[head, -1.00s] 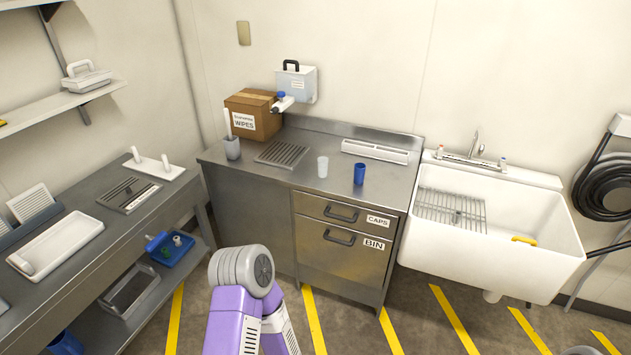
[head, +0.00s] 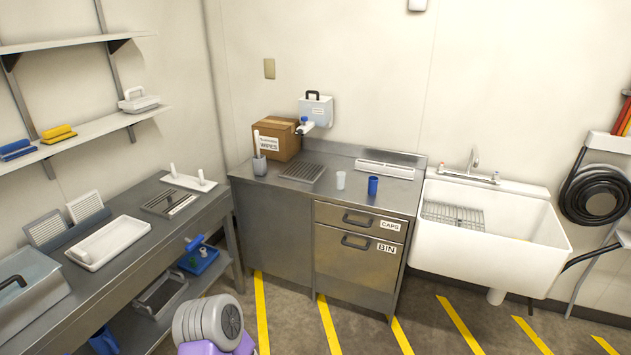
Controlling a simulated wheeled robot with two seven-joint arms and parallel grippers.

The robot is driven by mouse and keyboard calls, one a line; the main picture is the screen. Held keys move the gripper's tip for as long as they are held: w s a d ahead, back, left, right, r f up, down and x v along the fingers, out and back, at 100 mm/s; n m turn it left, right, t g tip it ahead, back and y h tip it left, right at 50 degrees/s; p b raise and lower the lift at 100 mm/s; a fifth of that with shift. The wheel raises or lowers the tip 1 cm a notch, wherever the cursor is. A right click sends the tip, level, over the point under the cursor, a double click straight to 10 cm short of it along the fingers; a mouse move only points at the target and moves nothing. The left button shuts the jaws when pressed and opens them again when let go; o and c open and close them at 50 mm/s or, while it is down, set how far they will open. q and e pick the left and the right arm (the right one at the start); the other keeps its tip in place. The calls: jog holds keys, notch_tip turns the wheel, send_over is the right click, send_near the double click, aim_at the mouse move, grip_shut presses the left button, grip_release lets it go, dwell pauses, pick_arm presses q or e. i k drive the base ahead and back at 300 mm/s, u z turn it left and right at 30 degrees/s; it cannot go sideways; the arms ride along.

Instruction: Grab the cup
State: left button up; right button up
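Two cups stand upright on the steel counter (head: 290,188) in the head view. One is a white, translucent cup (head: 340,180). The other is a blue cup (head: 373,185), just to its right. I cannot tell which of the two the task means. A grey holder (head: 259,166) with a white upright item stands at the counter's left end. Neither of my grippers is in view. Only a grey and purple part of my own arm shows at the bottom, well short of the counter.
A wipes box (head: 276,139) stands at the back of the counter, with a slotted grille (head: 302,172) in front. A white sink (head: 488,238) adjoins on the right. A side bench (head: 142,228) with trays runs along the left. The striped floor before the counter is clear.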

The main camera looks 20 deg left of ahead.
aim_at(341, 181)
jog(key=u, duration=1)
jog(key=i, duration=2.2)
jog(key=z, duration=0.65)
